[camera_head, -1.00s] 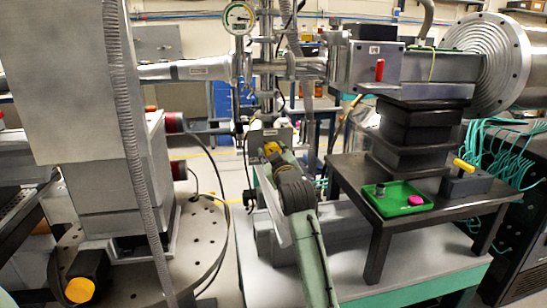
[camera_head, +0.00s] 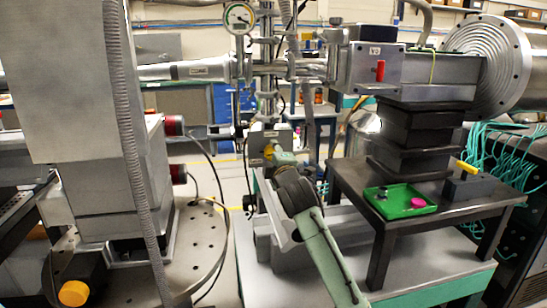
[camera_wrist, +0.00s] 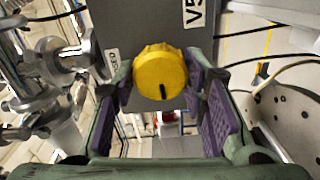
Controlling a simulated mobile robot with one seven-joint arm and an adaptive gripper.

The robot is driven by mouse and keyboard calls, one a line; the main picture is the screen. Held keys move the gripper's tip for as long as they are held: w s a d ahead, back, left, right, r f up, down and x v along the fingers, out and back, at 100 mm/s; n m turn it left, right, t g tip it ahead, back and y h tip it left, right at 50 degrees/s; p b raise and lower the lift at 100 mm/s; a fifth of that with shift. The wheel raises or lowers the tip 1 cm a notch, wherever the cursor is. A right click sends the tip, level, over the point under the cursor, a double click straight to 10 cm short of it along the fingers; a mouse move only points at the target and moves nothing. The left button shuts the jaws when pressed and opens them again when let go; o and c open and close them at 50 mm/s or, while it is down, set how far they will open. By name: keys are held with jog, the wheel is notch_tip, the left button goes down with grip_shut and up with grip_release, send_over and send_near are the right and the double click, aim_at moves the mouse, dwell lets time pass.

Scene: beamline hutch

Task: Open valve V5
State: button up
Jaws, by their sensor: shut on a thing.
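The valve V5 is a grey box (camera_wrist: 110,25) with a "V5" label and a second label, partly hidden, ending in "SED". Its round yellow knob (camera_wrist: 160,72) has a black mark pointing down in the wrist view. My gripper (camera_wrist: 160,90) has its purple-padded fingers on either side of the knob and is shut on it. There the knob is mostly hidden by my gripper.
A dark stand (camera_head: 345,178) at right carries a green tray (camera_head: 385,208) with a pink piece, and a block with a yellow handle (camera_head: 467,167). Pipework (camera_wrist: 50,65) runs close left of my gripper.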

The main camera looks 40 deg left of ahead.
jog(key=n, duration=0.5)
jog(key=shift+f, duration=0.15)
dwell(0.4)
jog(key=o, duration=1.2)
jog(key=shift+c, duration=0.2)
jog(key=shift+d, duration=0.1)
jog(key=v, duration=1.2)
jog(key=shift+s, duration=0.1)
